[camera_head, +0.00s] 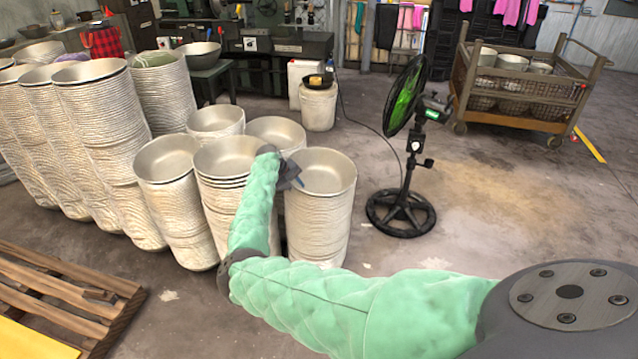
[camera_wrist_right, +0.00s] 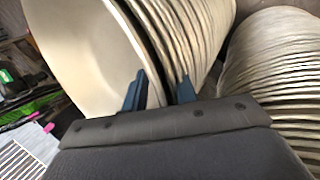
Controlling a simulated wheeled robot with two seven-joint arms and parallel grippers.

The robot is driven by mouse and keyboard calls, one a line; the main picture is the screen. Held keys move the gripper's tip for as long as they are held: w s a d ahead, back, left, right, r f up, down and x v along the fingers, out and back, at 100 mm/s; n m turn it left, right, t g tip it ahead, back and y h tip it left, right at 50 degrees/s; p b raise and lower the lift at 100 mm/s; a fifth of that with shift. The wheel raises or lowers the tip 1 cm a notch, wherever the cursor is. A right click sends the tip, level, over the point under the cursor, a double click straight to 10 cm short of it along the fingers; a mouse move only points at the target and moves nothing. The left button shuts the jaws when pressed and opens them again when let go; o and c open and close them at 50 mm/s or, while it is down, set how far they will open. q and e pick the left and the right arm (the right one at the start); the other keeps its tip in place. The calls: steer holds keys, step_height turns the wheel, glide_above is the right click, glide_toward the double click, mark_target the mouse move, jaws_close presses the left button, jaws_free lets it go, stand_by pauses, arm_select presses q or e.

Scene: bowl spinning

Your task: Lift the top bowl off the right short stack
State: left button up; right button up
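The right short stack (camera_head: 320,225) is a column of nested pale metal bowls with ridged sides. Its top bowl (camera_head: 328,172) faces up, with its hollow inside visible. My right gripper (camera_head: 297,182) is at the left rim of this stack, its fingers partly hidden in the head view. In the right wrist view, its two blue fingers (camera_wrist_right: 160,92) are spread apart and straddle the rim of the top bowl (camera_wrist_right: 85,50). One finger is inside the bowl and the other outside against the ridged side. Contact with the rim is unclear. My left gripper is not in view.
Other short stacks (camera_head: 225,157) stand close on the left and behind. Taller stacks (camera_head: 95,110) stand farther left. A black floor fan (camera_head: 405,140) stands to the right, and a wheeled crate (camera_head: 520,85) is behind it. A wooden pallet (camera_head: 60,295) lies at lower left. Floor between fan and crate is clear.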

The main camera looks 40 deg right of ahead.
steer(key=shift+d+f, duration=0.1)
steer(key=shift+f, duration=0.1)
steer(key=shift+c, duration=0.2)
jaws_close()
steer(key=shift+r, duration=0.1)
